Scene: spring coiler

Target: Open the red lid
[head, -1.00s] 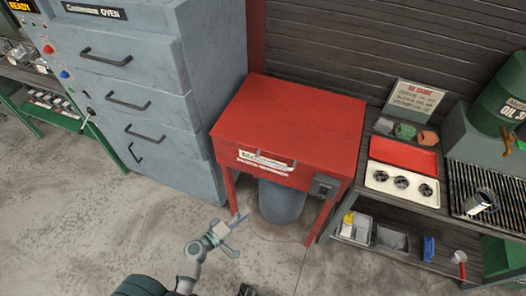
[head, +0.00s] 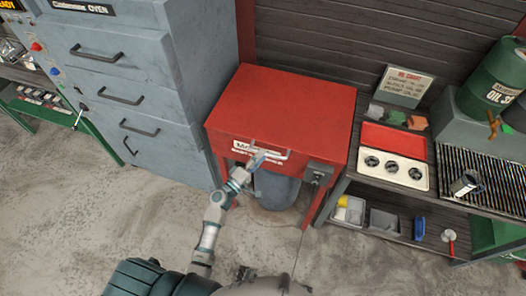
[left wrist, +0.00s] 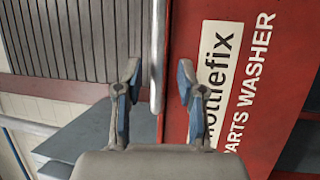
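The red lid (head: 285,105) is the flat top of a red parts washer and looks closed. A pale bar handle (head: 282,154) runs along its front; in the left wrist view the handle (left wrist: 157,60) stands upright in the picture. My left gripper (head: 258,161) is at the left part of the handle. In the left wrist view my left gripper (left wrist: 158,85) is open, with one blue-padded finger on each side of the handle and gaps between. I cannot make out my right gripper.
A grey oven cabinet (head: 150,85) with drawers stands close on the left. A shelf bench (head: 435,185) with a red-lidded tray (head: 394,142) stands on the right. A grey bucket (head: 275,190) is beneath the washer. The floor in front is clear.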

